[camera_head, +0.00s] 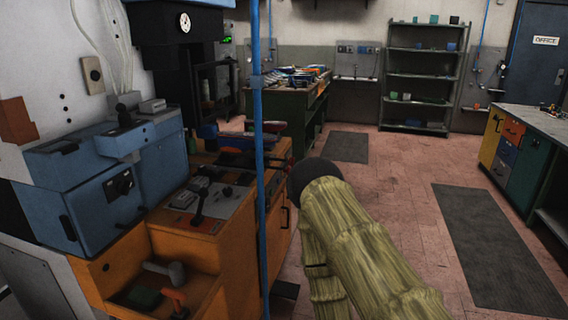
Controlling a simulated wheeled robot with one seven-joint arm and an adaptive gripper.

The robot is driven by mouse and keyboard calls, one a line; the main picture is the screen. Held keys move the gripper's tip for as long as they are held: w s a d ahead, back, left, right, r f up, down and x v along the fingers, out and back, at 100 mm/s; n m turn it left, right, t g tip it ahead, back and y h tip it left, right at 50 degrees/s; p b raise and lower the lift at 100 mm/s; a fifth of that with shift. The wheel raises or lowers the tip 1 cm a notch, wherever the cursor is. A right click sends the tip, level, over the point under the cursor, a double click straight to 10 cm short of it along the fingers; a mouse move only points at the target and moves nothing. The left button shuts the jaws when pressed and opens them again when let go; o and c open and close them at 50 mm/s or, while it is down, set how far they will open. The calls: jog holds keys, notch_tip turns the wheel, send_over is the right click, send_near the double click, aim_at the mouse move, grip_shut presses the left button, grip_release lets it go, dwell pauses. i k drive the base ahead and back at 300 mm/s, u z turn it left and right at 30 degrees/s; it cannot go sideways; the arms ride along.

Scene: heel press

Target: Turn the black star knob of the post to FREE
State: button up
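I cannot make out a star knob or the word FREE for certain. A thin blue upright post (261,210) runs from top to bottom, left of centre. My arm, yellow-green with a black rounded joint, rises from the bottom centre. My gripper is not in view.
An orange cabinet (235,265) with a lever panel (213,200) and an open tray of tools (205,285) stands at lower left. A green workbench (297,110) and shelf unit (425,75) stand behind. Floor is clear right of my arm, with a dark mat (495,245).

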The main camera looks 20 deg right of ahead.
aim_at(246, 175)
jog(key=z, duration=0.1)
jog(key=i, duration=0.85)
jog(key=u, duration=0.15)
